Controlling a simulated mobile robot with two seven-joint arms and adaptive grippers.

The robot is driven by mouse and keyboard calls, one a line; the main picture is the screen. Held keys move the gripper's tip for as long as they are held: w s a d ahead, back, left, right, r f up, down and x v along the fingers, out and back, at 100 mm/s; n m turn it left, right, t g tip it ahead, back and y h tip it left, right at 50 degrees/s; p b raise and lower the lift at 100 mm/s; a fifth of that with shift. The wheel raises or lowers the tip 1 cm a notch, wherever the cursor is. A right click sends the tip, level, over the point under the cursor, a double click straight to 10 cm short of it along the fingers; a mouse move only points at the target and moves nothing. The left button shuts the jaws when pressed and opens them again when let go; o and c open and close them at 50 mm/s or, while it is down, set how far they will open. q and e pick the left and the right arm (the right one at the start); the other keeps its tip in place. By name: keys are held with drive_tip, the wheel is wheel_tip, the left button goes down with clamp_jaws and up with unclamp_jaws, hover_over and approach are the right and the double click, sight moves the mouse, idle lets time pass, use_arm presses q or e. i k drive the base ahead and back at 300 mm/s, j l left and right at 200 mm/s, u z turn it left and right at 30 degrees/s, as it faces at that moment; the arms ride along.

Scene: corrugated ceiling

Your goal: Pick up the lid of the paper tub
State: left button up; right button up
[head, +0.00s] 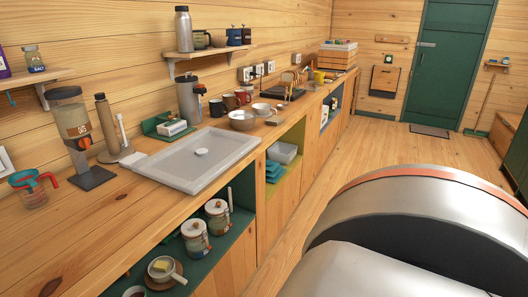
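A large pale grey rectangular panel (176,166) lies flat on the wooden counter, left of the picture's middle. A small round white knob (201,152) stands near its centre, so it looks like a lid. A tub body beneath it cannot be made out, and no label shows that it is the paper tub. Neither of my grippers is in view.
A coffee grinder (75,130), a brown bottle (107,125) and a red-handled measuring jug (32,187) stand left of the panel. A green tray (165,121) is behind it; a metal bowl (242,120) and mugs stand beyond. Jars (196,240) sit on the shelf below. The floor (380,148) is clear.

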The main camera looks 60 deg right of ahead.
sight(188, 165)
drive_tip(key=z, duration=1.35)
drive_tip(key=u, duration=2.45)
drive_tip(key=k+l, duration=0.15)
drive_tip(key=l, duration=0.25)
drive_tip(key=k+l+z, duration=0.1)
drive_tip(key=l, duration=0.3)
drive_tip(key=k+l, duration=0.2)
drive_tip(key=l, duration=0.2)
drive_tip(key=k+l+z, duration=0.1)
drive_tip(key=l, duration=0.3)
drive_tip(key=k+l, duration=0.2)
drive_tip(key=l, duration=0.2)
drive_tip(key=k+l, duration=0.15)
drive_tip(key=l, duration=0.3)
drive_tip(key=k+l+z, duration=0.1)
drive_tip(key=l, duration=0.3)
